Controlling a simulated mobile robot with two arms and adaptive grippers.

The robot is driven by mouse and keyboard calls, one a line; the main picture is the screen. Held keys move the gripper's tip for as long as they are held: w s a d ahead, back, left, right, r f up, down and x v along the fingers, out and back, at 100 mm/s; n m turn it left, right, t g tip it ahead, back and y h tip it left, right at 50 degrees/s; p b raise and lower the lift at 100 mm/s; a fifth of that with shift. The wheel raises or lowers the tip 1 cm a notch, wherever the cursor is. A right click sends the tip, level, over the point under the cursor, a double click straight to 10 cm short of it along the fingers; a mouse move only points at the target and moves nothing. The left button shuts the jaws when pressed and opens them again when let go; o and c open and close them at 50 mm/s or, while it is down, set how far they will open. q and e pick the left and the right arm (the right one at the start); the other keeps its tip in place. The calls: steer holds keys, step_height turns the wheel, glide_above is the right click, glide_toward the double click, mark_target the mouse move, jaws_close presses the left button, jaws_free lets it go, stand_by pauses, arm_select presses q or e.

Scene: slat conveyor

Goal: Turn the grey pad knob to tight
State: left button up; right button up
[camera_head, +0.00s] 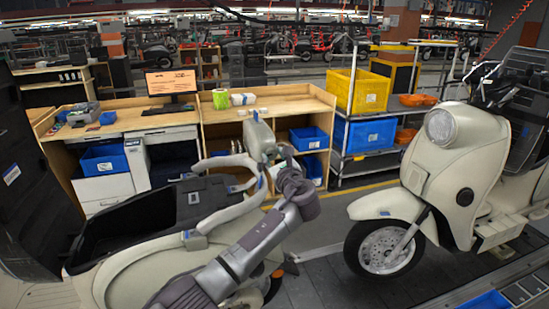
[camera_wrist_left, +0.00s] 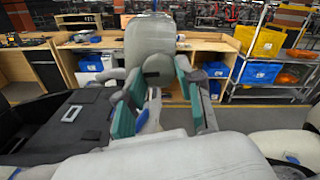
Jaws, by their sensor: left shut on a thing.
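A pale beige-grey upright pad (camera_head: 259,138) stands behind the cream scooter body in the middle of the head view. It also fills the upper middle of the left wrist view (camera_wrist_left: 150,40). The dark grey knob (camera_wrist_left: 158,72) is on the near face of the pad. My left gripper (camera_head: 270,158) reaches up to the pad from the right. Any tightness mark on the knob is too small to read. My right gripper is not in view.
The cream scooter body with an open black seat bay (camera_head: 140,215) lies under my left arm. Another cream scooter (camera_head: 455,165) stands at the right. A wooden workbench (camera_head: 290,105) and a rack with a yellow bin (camera_head: 358,92) stand behind.

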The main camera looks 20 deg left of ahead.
arm_select(q)
steer(key=shift+f+m, duration=0.15)
steer(key=shift+m, duration=0.25)
steer(key=o, duration=1.2)
steer(key=shift+c, duration=0.2)
steer(key=v, duration=1.2)
